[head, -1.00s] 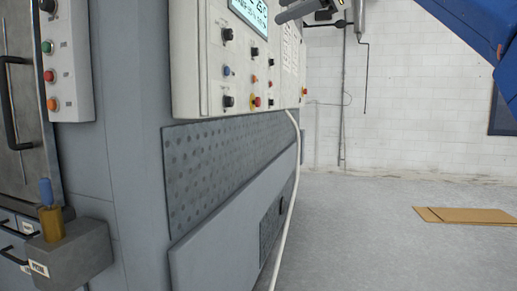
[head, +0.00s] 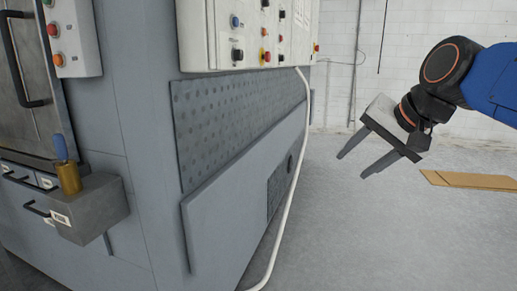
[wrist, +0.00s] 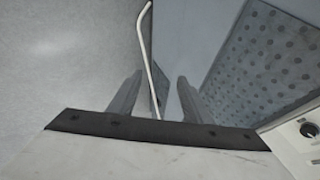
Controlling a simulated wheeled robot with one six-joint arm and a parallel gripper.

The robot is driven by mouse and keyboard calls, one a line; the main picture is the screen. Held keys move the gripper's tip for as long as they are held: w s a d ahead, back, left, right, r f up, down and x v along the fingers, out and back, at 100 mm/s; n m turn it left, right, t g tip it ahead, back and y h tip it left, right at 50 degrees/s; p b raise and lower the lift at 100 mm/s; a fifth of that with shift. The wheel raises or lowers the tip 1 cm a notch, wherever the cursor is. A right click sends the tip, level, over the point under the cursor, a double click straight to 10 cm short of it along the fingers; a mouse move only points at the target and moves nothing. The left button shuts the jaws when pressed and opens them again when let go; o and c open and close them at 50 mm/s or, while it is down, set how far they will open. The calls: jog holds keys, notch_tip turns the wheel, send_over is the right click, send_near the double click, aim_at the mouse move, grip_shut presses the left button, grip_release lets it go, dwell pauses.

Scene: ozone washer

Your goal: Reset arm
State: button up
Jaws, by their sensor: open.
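My gripper (head: 358,165) is in the right half of the head view, at the end of my blue and black arm. Its two dark fingers are apart and point down and to the left. Nothing is between them. It hangs in free air, to the right of the grey washer machine (head: 225,225), and touches nothing. In the wrist view the open fingers (wrist: 155,85) show against the machine's side, the floor and a white hose.
A white control panel (head: 245,25) with knobs and buttons is on the machine. A white hose (head: 292,195) runs down its side. A brass piece with a blue tip (head: 67,177) stands on a grey box (head: 92,209) at left. Cardboard (head: 470,180) lies on the open floor.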

jog(key=s+d+f+n+h, duration=0.1)
jog(key=s+d+f+n, duration=0.1)
jog(key=s+f, duration=0.3)
jog(key=s+d+f+n+g+h, duration=0.1)
jog(key=s+f, duration=0.4)
jog(key=f, duration=0.7)
jog(key=s+d+f+n+g+h, duration=0.1)
jog(key=s+d+f+n, duration=0.2)
jog(key=f, duration=0.6)
jog(key=shift+s+d+f, duration=0.2)
jog(key=shift+s+d, duration=0.25)
jog(key=shift+s, duration=0.75)
